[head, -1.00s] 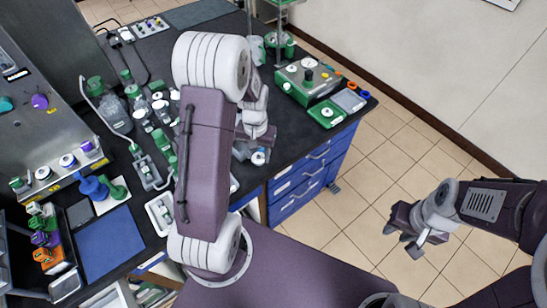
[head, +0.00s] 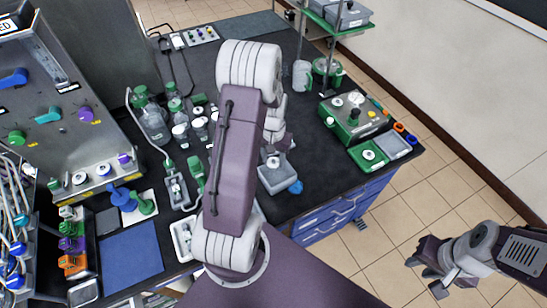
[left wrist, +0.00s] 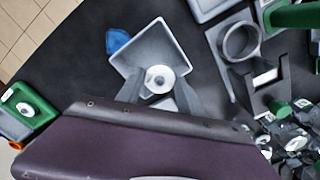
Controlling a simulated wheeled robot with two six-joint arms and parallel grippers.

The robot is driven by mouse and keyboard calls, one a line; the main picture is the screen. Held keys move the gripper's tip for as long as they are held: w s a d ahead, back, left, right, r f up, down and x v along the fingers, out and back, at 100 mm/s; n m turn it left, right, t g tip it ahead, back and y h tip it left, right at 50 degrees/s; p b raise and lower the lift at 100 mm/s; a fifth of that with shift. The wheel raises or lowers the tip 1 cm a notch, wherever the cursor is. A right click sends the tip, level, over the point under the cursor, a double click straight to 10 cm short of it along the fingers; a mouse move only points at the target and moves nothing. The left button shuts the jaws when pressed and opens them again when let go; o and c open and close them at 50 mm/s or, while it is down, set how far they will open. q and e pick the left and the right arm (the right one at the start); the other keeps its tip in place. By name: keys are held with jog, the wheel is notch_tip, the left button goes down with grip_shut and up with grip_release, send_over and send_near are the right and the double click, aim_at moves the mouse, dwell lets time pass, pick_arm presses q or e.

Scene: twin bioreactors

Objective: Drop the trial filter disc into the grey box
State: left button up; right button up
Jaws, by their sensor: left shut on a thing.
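My left gripper (head: 273,152) is shut on a white disc with a small grey centre, the filter disc (left wrist: 160,78). In the left wrist view the disc sits between the two grey fingertips, over the near part of the open grey box (left wrist: 152,45). I cannot tell how high the disc is above the box. In the head view the grey box (head: 278,180) stands near the bench's right edge, just below the gripper, partly covered by my arm. My right gripper (head: 428,274) is empty, its fingers apart, over the floor at the right.
A blue object (head: 295,187) lies beside the box. A green-and-grey device (head: 352,118) stands at the bench's back right. Several bottles (head: 155,125) and a grey holder (left wrist: 240,42) crowd the area to the left of the gripper. A blue mat (head: 131,258) lies front left.

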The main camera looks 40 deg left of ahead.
aim_at(273, 162)
pick_arm(q)
jog(key=shift+s+d+f+b, duration=0.1)
jog(key=shift+f+b, duration=0.3)
jog(key=shift+f, duration=0.45)
jog(key=shift+s+d+r, duration=0.1)
jog(key=shift+r, duration=0.05)
jog(key=o, duration=1.4)
notch_tip(273, 162, up, 9)
